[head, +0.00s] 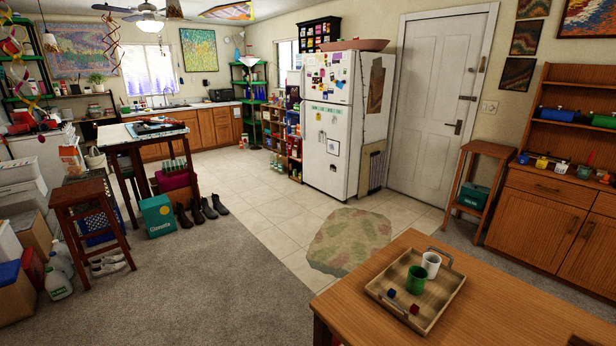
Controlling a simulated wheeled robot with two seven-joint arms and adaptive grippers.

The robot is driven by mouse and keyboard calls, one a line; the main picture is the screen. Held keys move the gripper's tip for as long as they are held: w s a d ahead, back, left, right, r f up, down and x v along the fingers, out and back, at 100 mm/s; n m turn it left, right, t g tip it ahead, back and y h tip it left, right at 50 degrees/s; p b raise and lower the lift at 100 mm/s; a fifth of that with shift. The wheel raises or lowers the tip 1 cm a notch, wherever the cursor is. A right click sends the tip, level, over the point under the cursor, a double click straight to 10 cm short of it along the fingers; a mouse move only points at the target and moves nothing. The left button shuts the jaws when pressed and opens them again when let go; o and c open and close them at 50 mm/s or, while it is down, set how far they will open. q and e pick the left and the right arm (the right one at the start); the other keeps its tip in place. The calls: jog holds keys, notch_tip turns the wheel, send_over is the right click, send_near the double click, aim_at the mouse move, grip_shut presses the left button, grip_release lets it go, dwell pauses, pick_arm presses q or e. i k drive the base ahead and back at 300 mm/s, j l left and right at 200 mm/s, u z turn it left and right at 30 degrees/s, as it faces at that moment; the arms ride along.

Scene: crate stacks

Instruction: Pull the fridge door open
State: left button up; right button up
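The white fridge (326,140) stands across the room, right of centre, against the back wall beside a white room door. The handles are too small to make out clearly. Neither of my grippers shows in the head view, so their state and distance from the fridge cannot be seen.
A wooden table (480,307) with a tray (440,316) holding mugs is close at the lower right. A rug (348,240) lies before the fridge. Tiled floor (255,203) there is mostly clear. A stool (92,220) and boxes crowd the left. A shelf (289,150) stands left of the fridge.

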aim_at(318, 157)
jog(key=i+j+u, duration=1.15)
jog(key=i, duration=0.25)
jog(key=i+z, duration=0.4)
jog(key=i, duration=0.4)
jog(key=i+z, duration=0.85)
jog(key=i+l+z, duration=0.1)
jog(key=i+z, duration=0.75)
jog(key=i, duration=0.75)
jog(key=i+u, duration=0.15)
jog(key=i, duration=0.45)
jog(key=i+l+u, duration=0.1)
jog(key=i, duration=0.5)
